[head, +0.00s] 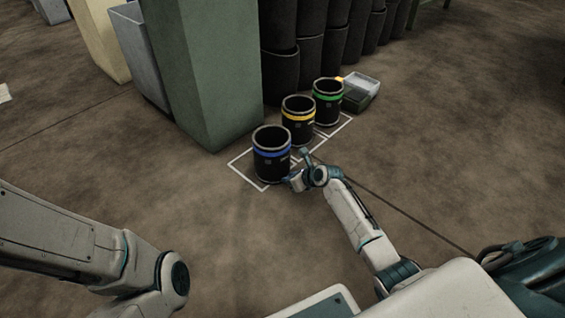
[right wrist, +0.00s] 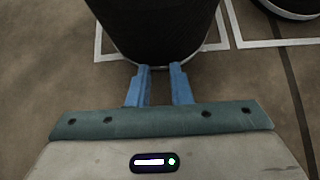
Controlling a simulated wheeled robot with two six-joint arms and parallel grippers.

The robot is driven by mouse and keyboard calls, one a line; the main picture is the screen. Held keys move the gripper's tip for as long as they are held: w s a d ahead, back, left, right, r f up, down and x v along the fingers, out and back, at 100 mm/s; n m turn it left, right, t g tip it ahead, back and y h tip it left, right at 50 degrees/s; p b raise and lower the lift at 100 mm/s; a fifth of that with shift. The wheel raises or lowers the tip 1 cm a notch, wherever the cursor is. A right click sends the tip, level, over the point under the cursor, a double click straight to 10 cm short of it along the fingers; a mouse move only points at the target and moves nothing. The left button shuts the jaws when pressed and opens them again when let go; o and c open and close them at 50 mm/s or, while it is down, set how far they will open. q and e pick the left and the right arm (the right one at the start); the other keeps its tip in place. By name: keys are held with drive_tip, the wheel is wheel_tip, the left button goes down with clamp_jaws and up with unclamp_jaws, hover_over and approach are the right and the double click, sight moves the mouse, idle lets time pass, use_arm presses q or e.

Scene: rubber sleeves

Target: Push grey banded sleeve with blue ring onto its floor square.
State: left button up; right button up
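The sleeve with the blue ring (head: 271,160) stands upright in the head view, dark with a blue band near its open top. Its floor square (head: 241,169) is a white outline showing mostly to its left and front. In the right wrist view the sleeve (right wrist: 160,30) fills the top middle. Its base covers part of the near white line (right wrist: 112,58) and seems to reach over it toward me. My right gripper (right wrist: 160,70) has its two blue fingers apart with nothing between them, tips at or very near the base. My left gripper is out of view.
A yellow-ringed sleeve (head: 298,122) and a green-ringed sleeve (head: 328,103) stand behind to the right. A green pillar (head: 205,80) rises behind left. Dark stacked sleeves (head: 312,55) and a small bin (head: 360,92) are farther back. The floor in front is clear.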

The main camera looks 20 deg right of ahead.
sight(285, 170)
drive_tip(key=shift+w+a, duration=0.35)
drive_tip(key=shift+w, duration=0.5)
drive_tip(key=shift+w+a, duration=0.4)
drive_tip(key=shift+w, duration=0.45)
drive_tip(key=shift+w+a, duration=0.35)
drive_tip(key=shift+w, duration=0.5)
drive_tip(key=shift+p+v, duration=0.95)
drive_tip(key=shift+p, duration=0.3)
drive_tip(key=s+p, duration=0.1)
drive_tip(key=s+d+r+p, duration=0.1)
drive_tip(key=p, duration=0.1)
drive_tip(key=s+p, duration=0.1)
drive_tip(key=shift+s+d+r+p, duration=0.2)
drive_tip(key=shift+d+p, duration=0.1)
drive_tip(key=shift+p, duration=0.05)
drive_tip(key=shift+s+d+r+p, duration=0.2)
drive_tip(key=shift+s+p, duration=0.35)
drive_tip(key=shift+p, duration=0.15)
drive_tip(key=shift+s+d+p, duration=0.1)
drive_tip(key=shift+s+p, duration=0.2)
drive_tip(key=shift+s, duration=0.05)
